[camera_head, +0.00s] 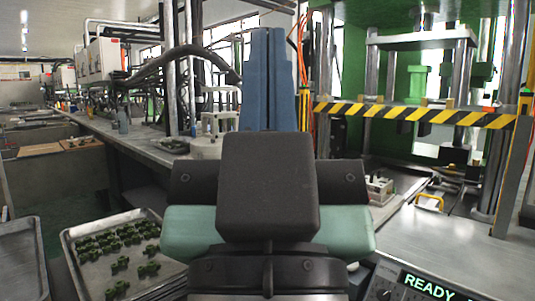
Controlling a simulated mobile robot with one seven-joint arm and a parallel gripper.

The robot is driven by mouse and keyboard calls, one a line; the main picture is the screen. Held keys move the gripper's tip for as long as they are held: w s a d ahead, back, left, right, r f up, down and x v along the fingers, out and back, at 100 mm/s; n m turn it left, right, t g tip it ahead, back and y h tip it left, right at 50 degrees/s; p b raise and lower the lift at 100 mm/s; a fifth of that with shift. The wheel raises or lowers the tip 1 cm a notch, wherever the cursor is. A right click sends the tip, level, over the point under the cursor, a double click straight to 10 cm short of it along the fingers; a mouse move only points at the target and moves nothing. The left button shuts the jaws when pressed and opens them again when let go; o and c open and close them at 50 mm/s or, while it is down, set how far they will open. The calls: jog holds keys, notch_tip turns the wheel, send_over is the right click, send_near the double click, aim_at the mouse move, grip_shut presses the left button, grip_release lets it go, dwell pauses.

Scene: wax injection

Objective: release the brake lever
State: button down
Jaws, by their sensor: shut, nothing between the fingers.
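My gripper (268,42) is at the top centre, its two blue fingers side by side with a thin dark line between them. It appears shut and empty. My dark wrist parts hide the base of the fingers and much of the centre. I cannot pick out the brake lever with certainty. A small yellow handle (430,199) shows low on the press at the right, apart from my gripper; I cannot tell if it is the lever.
A green press (345,60) with steel columns and a striped bar (415,113) fills the right. A console reading READY (428,285) is at the bottom right. A tray (95,285) of green parts lies lower left. A long bench (140,145) runs back left.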

notch_tip(320, 180, up, 24)
jog(key=p, duration=2.1)
jog(key=shift+p, duration=0.3)
